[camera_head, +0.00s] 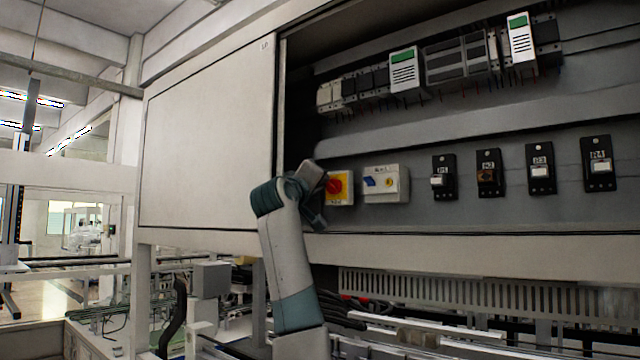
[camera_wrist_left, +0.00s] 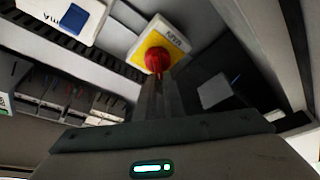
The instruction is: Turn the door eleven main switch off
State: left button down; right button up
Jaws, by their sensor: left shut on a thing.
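The main switch (camera_head: 342,189) is a red rotary knob on a yellow plate, on the grey back panel at the lower left of the open cabinet. In the left wrist view the red knob (camera_wrist_left: 158,59) stands on its yellow plate with a small label that I cannot read. My left gripper (camera_head: 325,184) is at the switch, partly hidden by my own wrist in the head view. Its two fingers (camera_wrist_left: 159,88) are shut on the red knob, seen from the wrist. The knob's exact angle is hard to tell. My right gripper is not in view.
A white box with a blue switch (camera_head: 385,183) is right of the main switch. Several black-based switches (camera_head: 488,173) follow in a row. Modules and wires (camera_head: 405,72) fill the upper rail. A closed panel (camera_head: 208,140) borders the opening on the left.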

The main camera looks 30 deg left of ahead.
pick_arm(q)
jog(key=n+g, duration=0.1)
jog(key=n, duration=0.2)
jog(key=n+g+p, duration=0.1)
jog(key=n, duration=0.2)
jog(key=f+n+g+p, duration=0.1)
jog(key=n, duration=0.2)
jog(key=shift+w+y, duration=0.1)
jog(key=shift+y, duration=0.3)
jog(key=c, duration=1.9)
grip_release()
jog(key=shift+o, duration=0.2)
